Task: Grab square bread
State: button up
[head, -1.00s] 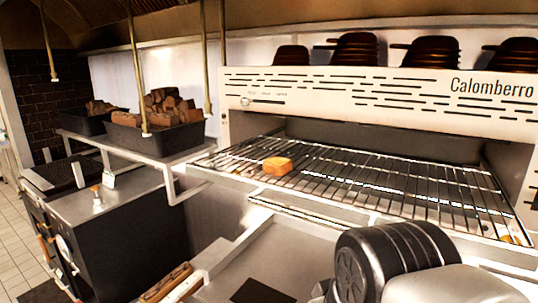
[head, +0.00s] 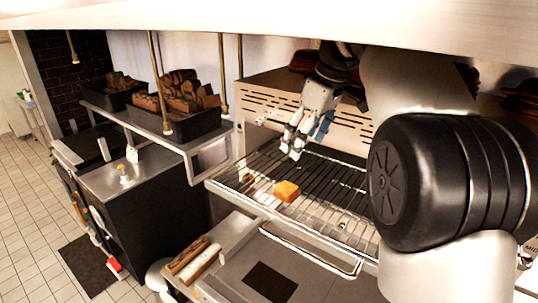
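The square bread (head: 287,191) is a small orange-brown block lying on the wire rack (head: 335,213) of the grill, near its left front part. My gripper (head: 291,148) hangs above the rack, pointing down, behind and above the bread and apart from it. Its fingers look spread with a gap between them and nothing held. My arm covers the right part of the rack and much of the grill.
The grill's slotted front panel (head: 285,105) stands behind my gripper. Black bins (head: 182,122) of wood chunks sit on a shelf to the left. A steel counter lies in front, with a wooden-handled item (head: 188,258). A hood edge (head: 300,22) hangs above.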

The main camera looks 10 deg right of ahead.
jog(key=b, duration=0.1)
send_over(284, 190)
jog(key=d, duration=0.1)
jog(key=f, duration=0.7)
jog(key=s+f, duration=0.1)
jog(key=f, duration=0.3)
jog(key=shift+d+f, duration=0.1)
jog(key=shift+f, duration=0.2)
jog(key=shift+x, duration=2.65)
jog(key=shift+s, duration=0.2)
jog(key=shift+c, duration=0.3)
jog(key=c, duration=1)
